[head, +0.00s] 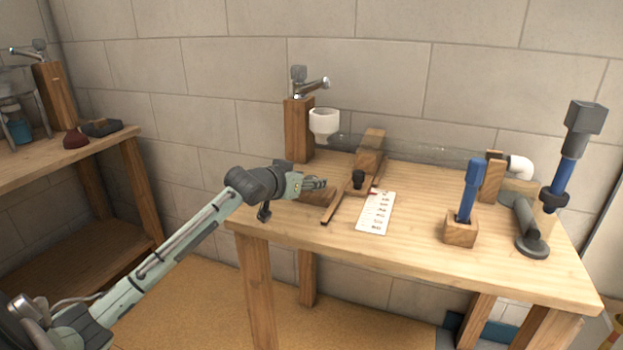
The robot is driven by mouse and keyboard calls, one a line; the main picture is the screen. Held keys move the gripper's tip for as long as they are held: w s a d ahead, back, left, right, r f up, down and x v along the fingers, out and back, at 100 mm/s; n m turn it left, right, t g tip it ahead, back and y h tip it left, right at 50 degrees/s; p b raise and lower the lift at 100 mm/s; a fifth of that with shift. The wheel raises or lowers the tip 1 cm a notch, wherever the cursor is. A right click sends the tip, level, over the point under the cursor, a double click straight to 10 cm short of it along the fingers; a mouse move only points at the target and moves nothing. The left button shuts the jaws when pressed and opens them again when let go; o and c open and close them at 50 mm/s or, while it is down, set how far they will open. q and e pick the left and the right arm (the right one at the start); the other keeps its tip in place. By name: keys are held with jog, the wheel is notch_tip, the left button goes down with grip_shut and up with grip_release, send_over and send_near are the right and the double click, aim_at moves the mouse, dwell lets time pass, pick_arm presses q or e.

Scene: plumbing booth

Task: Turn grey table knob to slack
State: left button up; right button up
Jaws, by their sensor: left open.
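My left gripper (318,185) reaches in from the left over the left part of the table (420,260). Its fingers are open, just above a low wooden block (318,197); whether they touch anything is too small to tell. No grey knob shows clearly at the fingers, and the gripper may hide one. A grey tap handle (299,73) tops the wooden post at the back left of the table. A small black knob (358,178) sits by a sloping wooden strip, right of the gripper. A white marked card (375,213) lies to its right. My right gripper is out of view.
A white cup (323,122) hangs by the post. A blue-handled tool (472,188) stands in a wooden block. Grey and blue pipe fittings (531,228) stand at the right. The table's front middle is clear. Another bench (60,155) stands at the left.

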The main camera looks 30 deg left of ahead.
pick_arm(q)
jog(key=shift+x, duration=0.9)
jog(key=c, duration=0.4)
grip_shut()
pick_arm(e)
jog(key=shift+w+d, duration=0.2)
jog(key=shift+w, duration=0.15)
